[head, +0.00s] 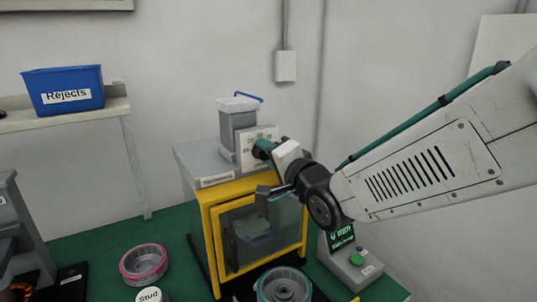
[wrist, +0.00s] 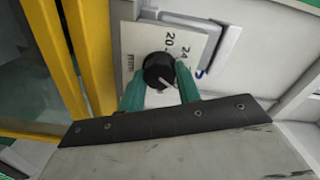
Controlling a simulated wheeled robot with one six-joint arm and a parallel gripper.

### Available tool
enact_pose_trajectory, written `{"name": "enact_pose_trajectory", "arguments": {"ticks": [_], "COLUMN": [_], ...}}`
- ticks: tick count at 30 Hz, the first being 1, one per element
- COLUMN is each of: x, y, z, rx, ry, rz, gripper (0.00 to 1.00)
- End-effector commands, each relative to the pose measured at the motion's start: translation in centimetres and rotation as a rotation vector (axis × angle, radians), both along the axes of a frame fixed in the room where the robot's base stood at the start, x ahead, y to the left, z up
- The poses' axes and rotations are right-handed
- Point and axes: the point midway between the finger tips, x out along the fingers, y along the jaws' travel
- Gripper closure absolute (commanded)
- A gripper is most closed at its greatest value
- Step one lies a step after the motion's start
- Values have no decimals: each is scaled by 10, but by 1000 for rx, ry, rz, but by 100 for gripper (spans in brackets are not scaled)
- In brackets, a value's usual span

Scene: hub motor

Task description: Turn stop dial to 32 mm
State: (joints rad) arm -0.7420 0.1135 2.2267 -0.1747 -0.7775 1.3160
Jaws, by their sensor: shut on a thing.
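The stop dial (wrist: 158,72) is a black round knob with a pale pointer line, on a white scale plate (wrist: 146,38) marked "20" and "24" in the wrist view. The pointer aims toward the lower right of that view. The 32 mm mark cannot be made out. My gripper (wrist: 160,88) has its two teal fingers on either side of the knob, shut on it. In the head view my gripper (head: 262,150) is at the plate on top of the yellow-framed machine (head: 207,240), and the dial is hidden.
A green-lit box with a green button (head: 356,260) stands right of the machine. A pink-rimmed round part (head: 143,262), a "Stud" container (head: 149,295) and a teal-rimmed round part (head: 284,286) are in front. A blue "Rejects" bin (head: 64,90) sits on a shelf at left.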

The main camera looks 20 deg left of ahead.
Motion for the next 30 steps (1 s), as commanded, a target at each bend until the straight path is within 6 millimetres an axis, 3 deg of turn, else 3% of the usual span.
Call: {"name": "enact_pose_trajectory", "arguments": {"ticks": [24,25,27,30], "x": [0,0,0,0], "y": [0,0,0,0], "z": [-1,-1,-1,-1], "rx": [76,76,75,75], "ry": [92,92,91,91], "rz": [0,0,0,0], "gripper": [89,61,45,45]}}
